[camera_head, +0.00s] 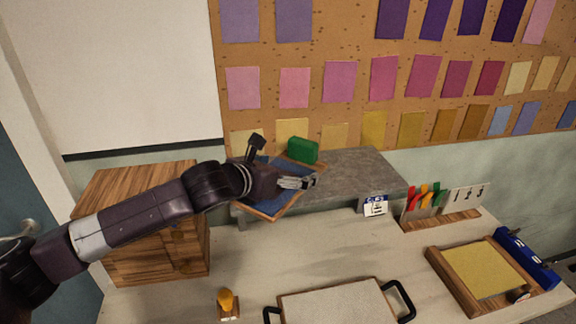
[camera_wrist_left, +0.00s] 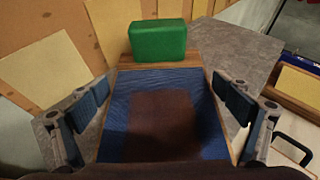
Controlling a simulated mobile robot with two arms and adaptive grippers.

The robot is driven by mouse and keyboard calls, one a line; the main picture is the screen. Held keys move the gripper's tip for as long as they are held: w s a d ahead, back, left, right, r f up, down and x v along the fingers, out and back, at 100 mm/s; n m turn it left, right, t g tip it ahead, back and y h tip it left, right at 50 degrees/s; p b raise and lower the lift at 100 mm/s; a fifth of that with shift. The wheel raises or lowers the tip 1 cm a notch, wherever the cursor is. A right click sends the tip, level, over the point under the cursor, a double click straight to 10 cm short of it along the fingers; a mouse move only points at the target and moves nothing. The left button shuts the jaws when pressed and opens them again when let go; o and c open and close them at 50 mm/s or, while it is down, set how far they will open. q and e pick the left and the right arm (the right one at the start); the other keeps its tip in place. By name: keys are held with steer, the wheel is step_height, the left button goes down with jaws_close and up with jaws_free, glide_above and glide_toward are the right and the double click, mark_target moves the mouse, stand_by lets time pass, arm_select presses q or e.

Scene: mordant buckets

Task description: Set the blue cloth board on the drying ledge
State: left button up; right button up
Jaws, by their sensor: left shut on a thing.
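The blue cloth board (camera_head: 268,207) is a wood-framed panel with blue cloth, at the left end of the grey drying ledge (camera_head: 355,170). My left gripper (camera_head: 298,182) is shut on the board and covers its middle. In the left wrist view the board (camera_wrist_left: 205,105) lies between the two fingers, with a dark shadow on its cloth. A green block (camera_head: 302,150) is at the board's far end. The board looks tilted, its near corner past the ledge's front edge. I cannot tell whether it touches the ledge. My right gripper is not in view.
A small tag (camera_head: 375,206) is at the ledge's front. A tray with black handles (camera_head: 340,303), a yellow knob (camera_head: 226,302) and a yellow board (camera_head: 483,270) are on the table. The ledge's right part is clear.

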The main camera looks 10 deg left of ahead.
arm_select(q)
steer(key=shift+f, duration=0.1)
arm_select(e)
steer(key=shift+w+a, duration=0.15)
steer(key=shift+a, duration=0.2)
arm_select(q)
steer(key=o, duration=1)
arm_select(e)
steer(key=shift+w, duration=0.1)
arm_select(q)
steer(key=shift+s+a, duration=0.1)
steer(key=shift+s, duration=0.05)
steer(key=b+v, duration=0.2)
steer(key=v, duration=0.9)
steer(key=shift+s+a+r, duration=0.15)
steer(key=shift+s+r, duration=0.1)
steer(key=shift+s, duration=0.05)
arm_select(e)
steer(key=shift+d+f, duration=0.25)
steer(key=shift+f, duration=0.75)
